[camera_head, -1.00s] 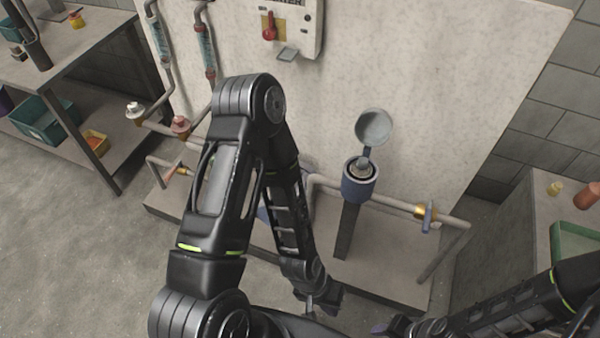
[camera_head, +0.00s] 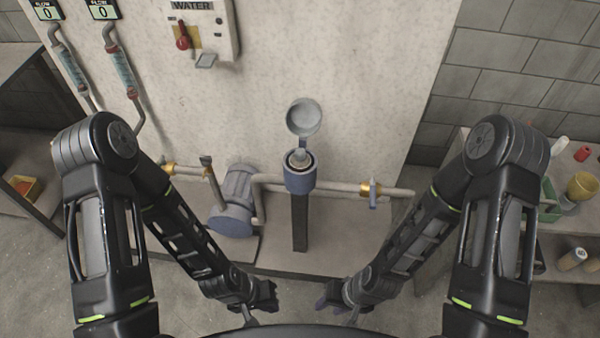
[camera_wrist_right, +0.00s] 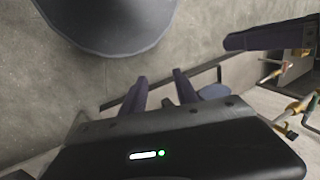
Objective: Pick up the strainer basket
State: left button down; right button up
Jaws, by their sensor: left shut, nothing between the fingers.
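The blue strainer housing (camera_head: 300,180) stands on a dark post in the middle of the head view. Its round grey lid (camera_head: 303,118) is swung up behind it. A pale round part (camera_head: 299,159) shows in the open mouth. I cannot tell how much of it is the strainer basket; the inside is mostly hidden. My left gripper (camera_head: 266,308) is shut and empty, low in the picture, well in front of the housing. My right gripper (camera_head: 336,308) is on the other side, also apart from the housing. In the right wrist view its two fingers (camera_wrist_right: 160,90) stand apart with nothing between them.
A pipe with a brass valve (camera_head: 371,190) runs right from the housing. A blue-grey pump (camera_head: 234,205) stands to its left. A pale panel (camera_head: 345,60) rises behind. A side table (camera_head: 545,220) at the right holds jars and a green bin.

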aim_at(299, 160)
jog(key=i+j+u, duration=0.15)
jog(key=u, duration=0.35)
jog(key=i+j+u, duration=0.15)
jog(key=u, duration=0.35)
jog(key=i+l, duration=0.05)
